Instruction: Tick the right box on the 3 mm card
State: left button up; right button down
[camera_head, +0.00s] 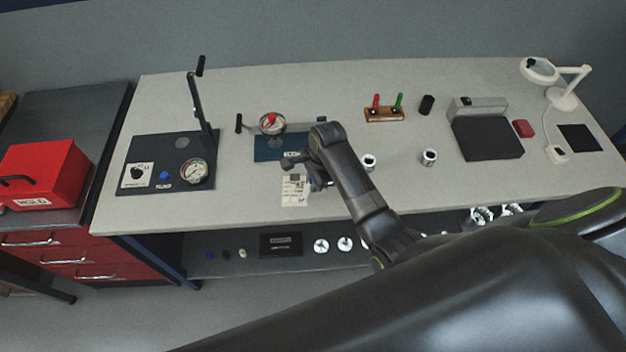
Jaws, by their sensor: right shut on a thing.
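A white printed card (294,196) lies near the front edge of the bench, just left of centre. Its print is too small to read, so I cannot tell the 3 mm marking or any tick. My right gripper (311,184) is over the card's right side, partly hidden by its own wrist. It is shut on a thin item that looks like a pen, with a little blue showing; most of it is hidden. I cannot tell whether its tip touches the card. My left gripper is not in view.
Behind the card stands a dial gauge (271,122) by a dark blue plate (266,149). A black lever fixture plate (140,200) is at left. Metal cylinders (429,158) stand to the right. A red and green gauge rack (384,114) stands at the back.

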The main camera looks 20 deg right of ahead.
dwell(0.5)
jog(key=shift+r, duration=3.45)
